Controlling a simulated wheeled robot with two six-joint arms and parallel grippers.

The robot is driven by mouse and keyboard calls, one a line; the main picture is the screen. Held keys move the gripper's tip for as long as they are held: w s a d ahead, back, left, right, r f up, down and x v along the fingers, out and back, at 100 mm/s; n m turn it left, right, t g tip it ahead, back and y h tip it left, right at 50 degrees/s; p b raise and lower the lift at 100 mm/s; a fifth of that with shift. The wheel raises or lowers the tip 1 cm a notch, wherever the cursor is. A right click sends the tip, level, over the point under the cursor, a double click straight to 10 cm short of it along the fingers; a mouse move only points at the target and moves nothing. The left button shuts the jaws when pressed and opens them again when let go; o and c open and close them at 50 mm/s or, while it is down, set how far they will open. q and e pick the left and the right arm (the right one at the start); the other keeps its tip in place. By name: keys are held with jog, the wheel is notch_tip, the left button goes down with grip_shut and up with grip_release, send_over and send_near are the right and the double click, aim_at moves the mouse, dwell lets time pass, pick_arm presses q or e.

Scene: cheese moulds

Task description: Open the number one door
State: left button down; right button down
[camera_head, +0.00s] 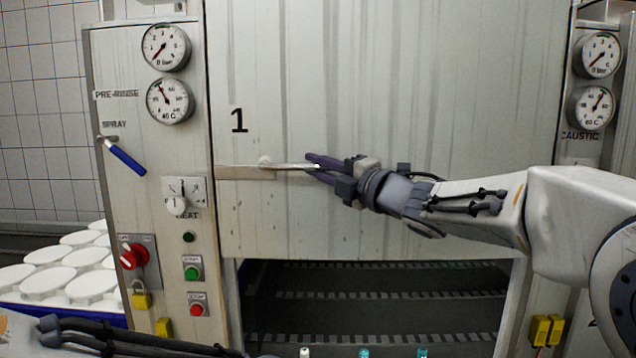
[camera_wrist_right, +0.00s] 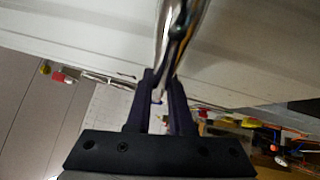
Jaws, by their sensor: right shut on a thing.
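The number one door (camera_head: 400,90) is a pale, streaked metal panel marked with a black "1". Its lower edge stands above a dark opening (camera_head: 375,300) with slatted rows inside. A horizontal metal handle (camera_head: 290,167) sticks out low on the door, under the number. My right gripper (camera_head: 318,166) reaches in from the right and is shut on the handle near its right end. In the right wrist view the shiny bar (camera_wrist_right: 172,40) runs up from between the dark fingers (camera_wrist_right: 160,95). Part of my left arm shows at the bottom left; its gripper is out of view.
A control panel (camera_head: 150,235) with gauges, a blue-handled lever (camera_head: 124,157), knobs and buttons stands left of the door. More gauges (camera_head: 597,80) are on the right post. White round moulds (camera_head: 50,282) lie in a blue crate at lower left.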

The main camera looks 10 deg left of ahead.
jog(key=shift+d+r+p, duration=0.1)
jog(key=shift+r+p, duration=0.3)
jog(key=shift+r, duration=0.85)
jog(key=c, duration=0.8)
grip_release()
jog(key=shift+f, duration=0.15)
jog(key=shift+s+d, duration=0.1)
jog(key=b+v, duration=0.4)
jog(key=v, duration=0.6)
jog(key=shift+d, duration=0.15)
